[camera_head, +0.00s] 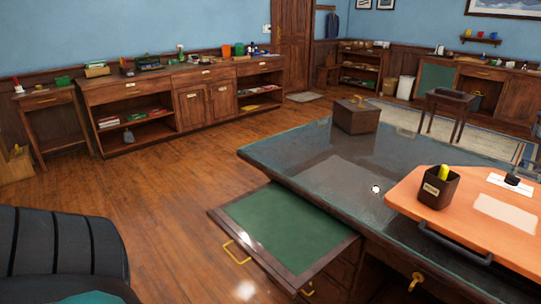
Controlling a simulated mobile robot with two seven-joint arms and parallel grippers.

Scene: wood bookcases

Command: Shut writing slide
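The writing slide (285,228) is a green panel with a dark wood frame. It is pulled out from under the top of the dark desk (315,168), toward the lower left. A brass pull handle (236,252) is on its left front edge. Its surface is bare. Neither of my grippers shows in the head view.
An orange board (405,196) with a pen cup (438,187) lies on the desk's right part. A wooden box (356,116) stands at the far corner. A dark ribbed chair (60,243) is at lower left. Open wood floor (165,205) lies left of the slide.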

